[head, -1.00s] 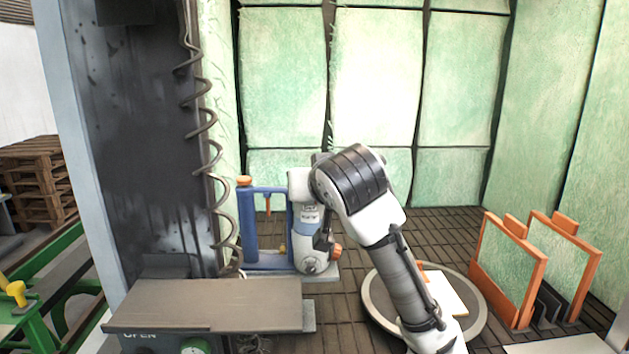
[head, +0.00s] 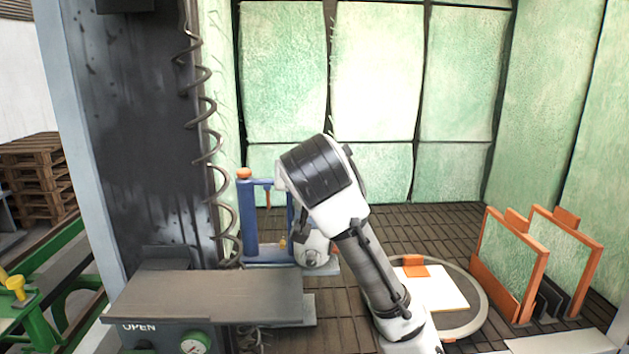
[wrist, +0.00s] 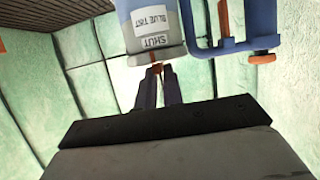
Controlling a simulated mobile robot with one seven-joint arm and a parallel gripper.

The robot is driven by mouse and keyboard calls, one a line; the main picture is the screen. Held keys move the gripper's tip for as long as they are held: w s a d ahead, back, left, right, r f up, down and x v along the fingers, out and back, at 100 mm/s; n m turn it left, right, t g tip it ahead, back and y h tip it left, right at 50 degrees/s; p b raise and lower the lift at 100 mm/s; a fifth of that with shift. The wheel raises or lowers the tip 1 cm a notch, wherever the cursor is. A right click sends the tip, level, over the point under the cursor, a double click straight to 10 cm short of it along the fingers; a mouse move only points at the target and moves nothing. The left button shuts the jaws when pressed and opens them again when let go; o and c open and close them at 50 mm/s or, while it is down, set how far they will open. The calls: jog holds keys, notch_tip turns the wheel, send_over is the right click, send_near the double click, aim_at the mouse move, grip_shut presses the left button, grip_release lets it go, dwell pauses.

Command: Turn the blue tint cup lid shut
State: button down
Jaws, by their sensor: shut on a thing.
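In the wrist view the blue tint cup (wrist: 149,18) shows at the top, a pale grey body with an upside-down "BLUE TINT" label. A grey band beside it carries a "SHUT" label (wrist: 155,43). My gripper (wrist: 158,72) has its two dark fingers close together on a small orange tab (wrist: 156,69) at the band's edge. The tab is mostly hidden between the fingertips. In the head view my arm covers the gripper, and I cannot make out the cup's lid there.
A blue stand with orange knobs (head: 249,222) is close beside the cup; it also shows in the wrist view (wrist: 233,45). A grey bench plate (head: 205,297) lies front left. A round turntable (head: 478,302) with a white board is on the right, near orange-framed panels (head: 532,262).

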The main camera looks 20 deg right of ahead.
jog(key=shift+a+m+h, duration=0.2)
jog(key=shift+m+h, duration=0.4)
jog(key=shift+h, duration=0.1)
jog(key=c, duration=1.5)
grip_release()
jog(key=b+v, duration=0.2)
jog(key=v, duration=1.1)
jog(key=shift+s+a+r, duration=0.15)
jog(key=shift+s+r, duration=0.1)
jog(key=shift+s, duration=0.05)
